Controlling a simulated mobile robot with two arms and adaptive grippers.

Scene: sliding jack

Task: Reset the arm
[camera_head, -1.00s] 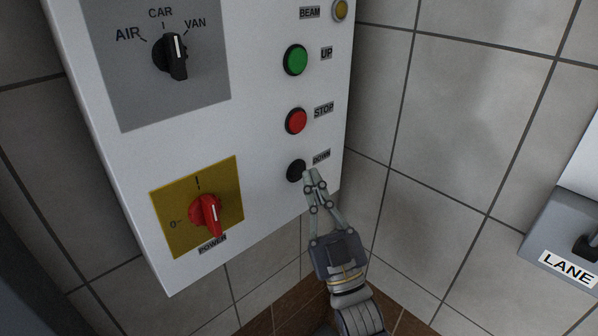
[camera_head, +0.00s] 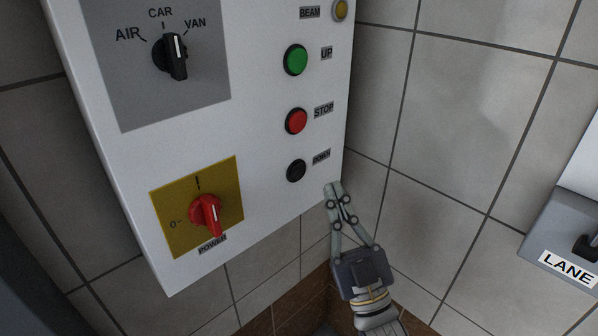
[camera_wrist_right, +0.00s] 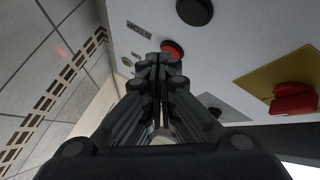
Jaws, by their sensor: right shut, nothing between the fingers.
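My right gripper (camera_head: 334,187) is shut and empty, just off the lower right edge of the white control box. In the right wrist view its closed fingers (camera_wrist_right: 160,62) point toward the box face. The black DOWN button (camera_head: 296,170) is up and left of the fingertips, apart from them; it also shows at the top of the right wrist view (camera_wrist_right: 194,10). The red STOP button (camera_head: 296,121) and green UP button (camera_head: 295,60) are above it. My left gripper is not in view.
The white control box (camera_head: 260,150) carries a red POWER knob (camera_head: 206,214) on a yellow plate and a black AIR/CAR/VAN selector (camera_head: 175,55). A grey LANE box (camera_head: 562,232) is on the right. Tiled wall (camera_head: 450,130) lies between them.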

